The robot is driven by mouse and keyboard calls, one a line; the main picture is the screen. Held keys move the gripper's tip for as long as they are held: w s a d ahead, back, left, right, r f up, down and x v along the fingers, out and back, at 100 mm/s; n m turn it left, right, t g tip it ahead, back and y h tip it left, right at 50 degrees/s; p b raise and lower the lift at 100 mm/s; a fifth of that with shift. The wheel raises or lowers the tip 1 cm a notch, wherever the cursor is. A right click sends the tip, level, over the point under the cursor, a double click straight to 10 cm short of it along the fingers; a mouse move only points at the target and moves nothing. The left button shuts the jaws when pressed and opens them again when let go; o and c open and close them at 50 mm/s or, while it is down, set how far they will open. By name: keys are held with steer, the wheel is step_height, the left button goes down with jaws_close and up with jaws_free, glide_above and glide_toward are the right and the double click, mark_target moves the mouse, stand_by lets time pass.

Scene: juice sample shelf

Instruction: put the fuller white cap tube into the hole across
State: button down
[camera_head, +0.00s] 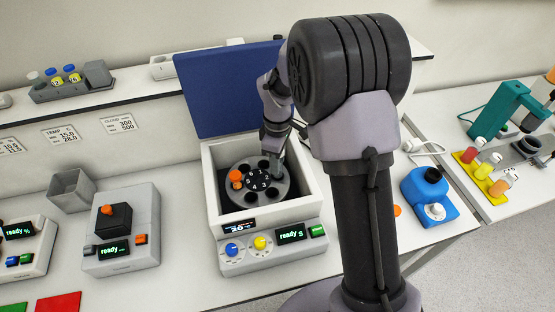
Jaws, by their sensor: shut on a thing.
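A white centrifuge (213,218) stands open on the bench, its blue lid (225,85) raised at the back. Inside is a dark grey rotor (262,201) with several holes around a numbered hub (258,180). An orange-capped piece (236,178) sits in the rotor's left side. My gripper (278,168) points down at the rotor's right far side, roughly across from it. It is shut on what seems to be a tube, mostly hidden by the fingers; its cap colour and fill cannot be told. A white-capped tube (33,77) stands in the shelf rack at far left.
The rack (72,87) also holds blue-capped tubes. Left of the centrifuge are a grey device (121,240) and an empty grey bin (72,190). A blue device (427,195) stands at right. My arm hides the bench behind it. The centrifuge walls surround the rotor closely.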

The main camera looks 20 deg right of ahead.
steer(key=shift+f+b, duration=1.35)
steer(key=shift+f, duration=0.85)
steer(key=shift+r, duration=0.15)
stand_by(0.3)
steer(key=shift+r+p, duration=2)
steer(key=shift+r, duration=0.2)
steer(key=shift+f+b, duration=1.4)
steer(key=shift+f, duration=0.95)
steer(key=shift+r, duration=0.1)
steer(key=shift+r+p, duration=0.15)
steer(key=shift+p, duration=0.15)
steer(key=shift+r+p, duration=1.6)
steer(key=shift+r, duration=0.45)
